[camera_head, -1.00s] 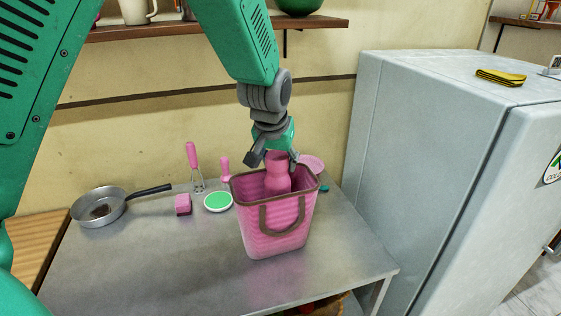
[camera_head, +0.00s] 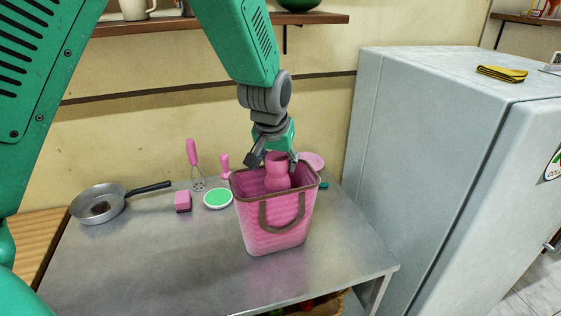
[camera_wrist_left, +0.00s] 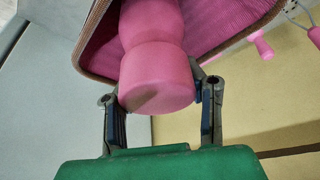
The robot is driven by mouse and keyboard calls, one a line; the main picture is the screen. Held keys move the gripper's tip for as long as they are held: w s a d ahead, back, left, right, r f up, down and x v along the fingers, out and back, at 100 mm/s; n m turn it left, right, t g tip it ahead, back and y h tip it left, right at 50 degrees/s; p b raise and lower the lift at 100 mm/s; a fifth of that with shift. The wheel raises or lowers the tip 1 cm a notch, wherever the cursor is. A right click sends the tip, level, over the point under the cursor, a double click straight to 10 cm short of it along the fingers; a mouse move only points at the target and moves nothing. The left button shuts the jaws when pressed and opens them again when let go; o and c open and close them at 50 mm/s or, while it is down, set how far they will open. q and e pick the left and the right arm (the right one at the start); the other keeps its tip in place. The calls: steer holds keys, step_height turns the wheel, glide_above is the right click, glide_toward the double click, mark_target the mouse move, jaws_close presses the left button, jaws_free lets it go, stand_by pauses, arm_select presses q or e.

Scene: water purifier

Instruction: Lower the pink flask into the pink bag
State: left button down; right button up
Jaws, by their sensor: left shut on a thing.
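The pink bag (camera_head: 262,240) stands upright on the metal table, with a brown rim and a brown handle on its front. The pink flask (camera_head: 278,172) is upright in the bag's opening, its lower part hidden behind the front wall. My left gripper (camera_head: 272,160) comes down from above and is shut on the flask near its top. In the left wrist view the flask (camera_wrist_left: 155,60) sits between the two fingers (camera_wrist_left: 160,98), with the bag's inside (camera_wrist_left: 210,25) around it. Whether the flask touches the bag's bottom is hidden. My right gripper is not in view.
A frying pan (camera_head: 97,204), a pink sponge (camera_head: 182,201), a green-and-white dish (camera_head: 217,199) and a pink-handled whisk (camera_head: 192,155) are left of the bag. A grey fridge (camera_head: 440,170) stands at right. The table front is clear.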

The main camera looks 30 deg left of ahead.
arm_select(q)
steer(key=c, duration=0.9)
jaws_free()
steer(key=shift+r, duration=0.1)
steer(key=shift+s+r, duration=0.1)
steer(key=shift+r, duration=0.25)
steer(key=v, duration=1.1)
steer(key=shift+s+d, duration=0.1)
steer(key=shift+s, duration=0.05)
